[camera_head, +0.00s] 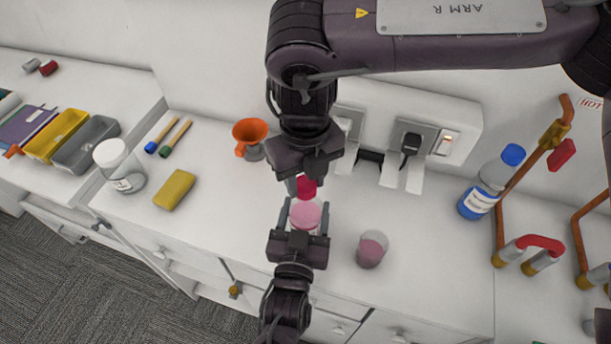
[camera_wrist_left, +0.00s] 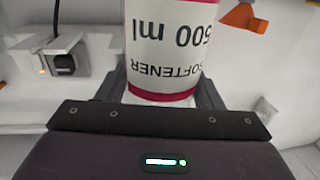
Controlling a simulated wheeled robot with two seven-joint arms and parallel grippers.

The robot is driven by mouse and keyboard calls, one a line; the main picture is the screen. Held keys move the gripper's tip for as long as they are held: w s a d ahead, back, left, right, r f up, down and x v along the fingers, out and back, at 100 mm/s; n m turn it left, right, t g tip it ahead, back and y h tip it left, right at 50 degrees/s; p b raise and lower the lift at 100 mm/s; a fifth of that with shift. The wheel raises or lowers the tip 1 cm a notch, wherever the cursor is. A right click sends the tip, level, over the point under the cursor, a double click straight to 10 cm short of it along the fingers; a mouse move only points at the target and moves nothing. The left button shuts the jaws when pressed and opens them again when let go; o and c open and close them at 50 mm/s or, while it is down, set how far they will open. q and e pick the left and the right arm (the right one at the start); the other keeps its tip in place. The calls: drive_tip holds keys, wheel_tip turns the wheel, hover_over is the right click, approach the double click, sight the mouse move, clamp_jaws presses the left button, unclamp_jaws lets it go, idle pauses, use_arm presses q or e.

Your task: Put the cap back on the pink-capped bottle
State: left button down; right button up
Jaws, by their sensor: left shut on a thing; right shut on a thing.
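The bottle (camera_head: 306,217) stands upright on the white counter, with pink showing through its upper part. In the left wrist view its label (camera_wrist_left: 168,50) reads SOFTENER 500 ml, upside down, with a magenta band. My left gripper (camera_head: 300,238) is shut around the bottle's body. My right gripper (camera_head: 304,182) points down from above and is shut on the dark pink cap (camera_head: 306,187). The cap appears just beyond the bottle's top in the head view. I cannot tell whether cap and neck touch; the right fingers partly hide this area.
A beaker with pink liquid (camera_head: 372,249) stands right of the bottle. An orange funnel (camera_head: 250,131) is behind left. Wall sockets (camera_head: 409,145) are behind.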

drive_tip(key=o, duration=1.1)
drive_tip(key=shift+o, duration=0.2)
drive_tip(key=shift+r, duration=0.1)
wheel_tip(320, 180, up, 12)
use_arm(q)
drive_tip(key=shift+c, duration=1.5)
unclamp_jaws()
